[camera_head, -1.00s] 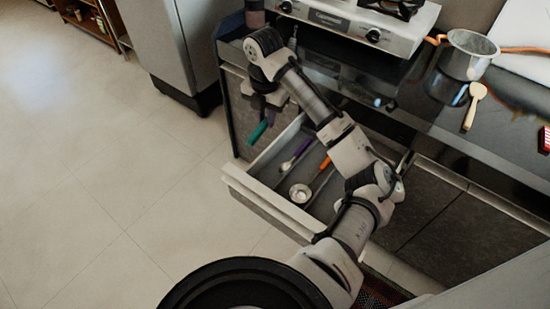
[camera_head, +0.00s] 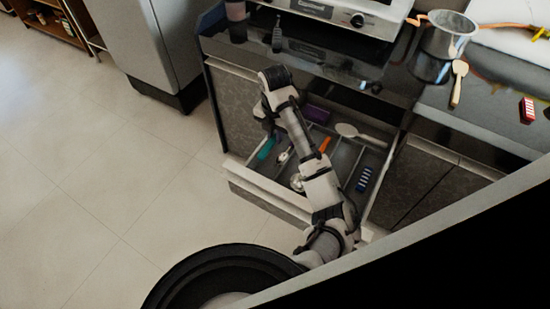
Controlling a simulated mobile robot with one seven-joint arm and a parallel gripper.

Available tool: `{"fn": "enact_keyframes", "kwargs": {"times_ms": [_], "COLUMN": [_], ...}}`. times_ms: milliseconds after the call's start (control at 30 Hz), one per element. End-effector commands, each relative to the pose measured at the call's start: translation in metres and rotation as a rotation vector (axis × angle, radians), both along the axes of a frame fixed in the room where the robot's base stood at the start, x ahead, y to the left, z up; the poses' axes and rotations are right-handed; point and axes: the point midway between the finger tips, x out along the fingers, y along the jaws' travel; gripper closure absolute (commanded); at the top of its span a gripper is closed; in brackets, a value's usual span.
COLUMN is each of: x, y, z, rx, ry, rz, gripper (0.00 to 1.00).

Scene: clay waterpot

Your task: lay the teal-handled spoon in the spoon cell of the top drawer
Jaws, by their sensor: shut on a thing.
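The teal-handled spoon (camera_head: 266,149) shows mostly as its teal handle, just below my gripper (camera_head: 268,129). My gripper is shut on it; the fingertips are small and partly hidden by my wrist. The spoon is over or inside the left end of the open top drawer (camera_head: 268,202); I cannot tell whether it touches the drawer floor. The drawer has dividers forming long cells, and my arm covers part of its middle. Which cell lies under the spoon is unclear.
The drawer also holds a metal utensil (camera_head: 284,155), a small round metal item (camera_head: 297,182), an orange handle (camera_head: 324,145), a purple item (camera_head: 317,114), a pale ladle-like utensil (camera_head: 358,133) and a blue item (camera_head: 364,179). The counter above carries a pot (camera_head: 447,38).

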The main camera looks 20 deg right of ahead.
Motion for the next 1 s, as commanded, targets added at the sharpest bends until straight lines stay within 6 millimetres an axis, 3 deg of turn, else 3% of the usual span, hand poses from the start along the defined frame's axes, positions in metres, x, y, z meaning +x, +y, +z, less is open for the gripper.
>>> {"fn": "enact_keyframes", "kwargs": {"times_ms": [33,233,467,700,1000], "x": [0.000,0.000,0.000,-0.001,0.000], "y": [0.003,0.001,0.000,0.000,0.000], "z": [-0.023,-0.063,-0.080,-0.114,-0.118], "rx": [0.007,0.003,0.001,0.001,-0.001], "ry": [0.003,0.002,0.002,0.002,-0.001], "rz": [-0.001,0.000,0.000,-0.001,0.000], "gripper": [1.00,1.00,1.00,1.00,1.00]}}
